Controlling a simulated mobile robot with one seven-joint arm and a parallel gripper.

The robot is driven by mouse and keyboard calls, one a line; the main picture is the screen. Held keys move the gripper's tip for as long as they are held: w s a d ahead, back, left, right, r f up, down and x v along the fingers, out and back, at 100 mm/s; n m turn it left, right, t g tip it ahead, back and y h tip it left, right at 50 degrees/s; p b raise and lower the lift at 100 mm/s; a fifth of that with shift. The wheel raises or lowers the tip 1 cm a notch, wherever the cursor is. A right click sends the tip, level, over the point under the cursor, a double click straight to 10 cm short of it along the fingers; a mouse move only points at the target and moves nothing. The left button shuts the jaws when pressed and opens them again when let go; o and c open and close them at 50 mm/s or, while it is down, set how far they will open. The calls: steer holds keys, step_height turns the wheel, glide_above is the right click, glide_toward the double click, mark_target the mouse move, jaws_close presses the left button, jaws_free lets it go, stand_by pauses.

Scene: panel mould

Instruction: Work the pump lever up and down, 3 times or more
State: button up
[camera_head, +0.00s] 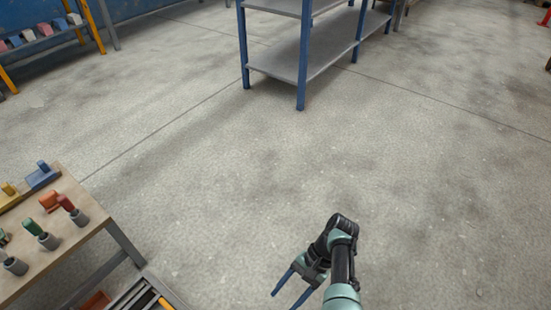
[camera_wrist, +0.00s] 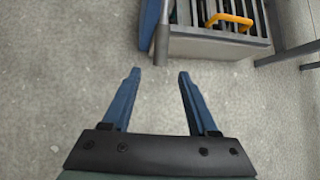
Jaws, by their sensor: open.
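My gripper (camera_head: 284,300) is open and empty above the bare floor in the head view. In the wrist view its two blue fingers (camera_wrist: 159,74) are spread apart with only floor between them. Beyond the fingertips, a grey rod with a rounded end (camera_wrist: 162,42) points towards the gap, apart from both fingers. It may be the pump lever, but I cannot tell. A blue part (camera_wrist: 149,22) stands beside it, cut off by the top edge. No pump can be made out for certain in the head view.
A slatted grey box (camera_wrist: 208,45) with a yellow handle (camera_wrist: 230,20) stands right of the rod. In the head view, a workbench (camera_head: 88,210) with several coloured handles in grey cups is at left. A blue-legged shelf (camera_head: 300,65) stands farther back. The middle floor is clear.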

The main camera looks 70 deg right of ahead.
steer(key=v, duration=0.4)
steer(key=shift+d+r+p, duration=0.1)
steer(key=shift+r+p, duration=0.05)
steer(key=shift+p, duration=0.25)
stand_by(0.4)
